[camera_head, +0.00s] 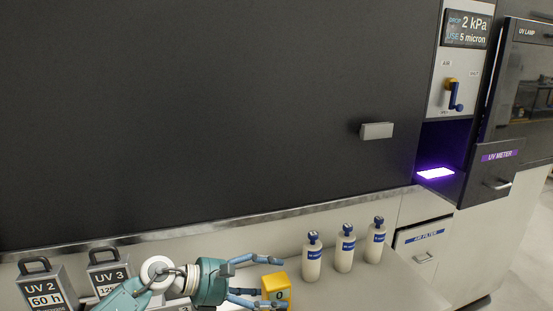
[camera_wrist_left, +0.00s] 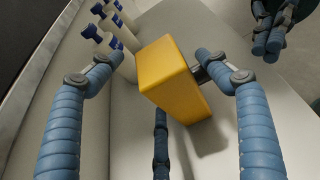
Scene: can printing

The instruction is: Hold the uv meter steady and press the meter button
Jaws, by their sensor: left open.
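The uv meter is a yellow box (camera_head: 277,290) with a dark "0" on its face, standing on the counter at the lower middle of the head view. In the left wrist view the yellow box (camera_wrist_left: 168,72) sits between the fingers of my left gripper (camera_wrist_left: 155,65). In the head view this left gripper (camera_head: 274,280) is open, with fingers around the box. I cannot tell whether any finger touches it. A small dark part shows at the box's right side in the wrist view; whether it is the button is unclear. My right gripper (camera_wrist_left: 268,28) shows at the top right there, apart from the box.
Several white bottles (camera_head: 344,252) with blue caps stand right of the meter. A UV METER drawer (camera_head: 490,172) is at the right, beside a glowing purple-white panel (camera_head: 436,173).

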